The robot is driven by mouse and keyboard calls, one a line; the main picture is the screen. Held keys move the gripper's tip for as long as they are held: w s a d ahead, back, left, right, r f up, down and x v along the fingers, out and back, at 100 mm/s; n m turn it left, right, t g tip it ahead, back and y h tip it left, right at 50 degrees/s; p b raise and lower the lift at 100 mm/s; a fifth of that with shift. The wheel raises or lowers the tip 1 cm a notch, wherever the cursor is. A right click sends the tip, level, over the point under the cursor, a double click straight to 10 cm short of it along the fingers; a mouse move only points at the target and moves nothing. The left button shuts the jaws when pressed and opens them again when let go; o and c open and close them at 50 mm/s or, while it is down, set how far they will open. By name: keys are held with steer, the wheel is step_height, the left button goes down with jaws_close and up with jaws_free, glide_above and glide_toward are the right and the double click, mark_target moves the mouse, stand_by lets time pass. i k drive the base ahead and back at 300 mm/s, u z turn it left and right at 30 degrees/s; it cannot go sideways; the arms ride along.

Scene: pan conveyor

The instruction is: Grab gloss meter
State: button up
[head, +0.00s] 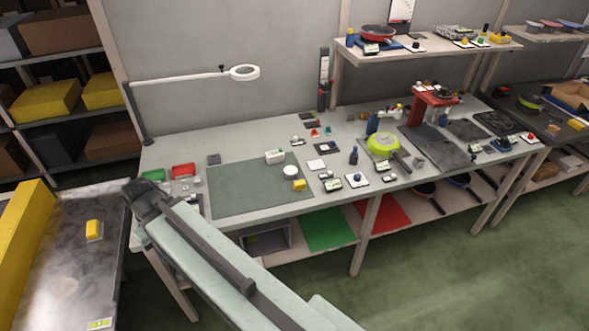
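No label that I can read marks the gloss meter, so I cannot tell for sure which object it is. A small white box-shaped device (275,157) on the grey-green mat (235,192) of the workbench is one possible match. A round white piece (291,171) and a small yellow block (299,185) lie near it on the mat. Several small white instruments (332,184) stand right of the mat. My arm reaches from the lower right to a dark joint at the bench's left front corner. I see no gripper fingers there.
A lime-green pan (383,144) and a red stand (433,103) are on the bench's right half. A ring lamp (245,72) hangs over the back left. Green (153,175) and red (184,170) trays sit at the left. A dark table (70,285) stands at the lower left.

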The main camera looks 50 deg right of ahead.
mark_target(274, 157)
steer(key=k, duration=0.7)
steer(key=z, duration=1.05)
steer(key=i, duration=1.6)
steer(key=u, duration=1.9)
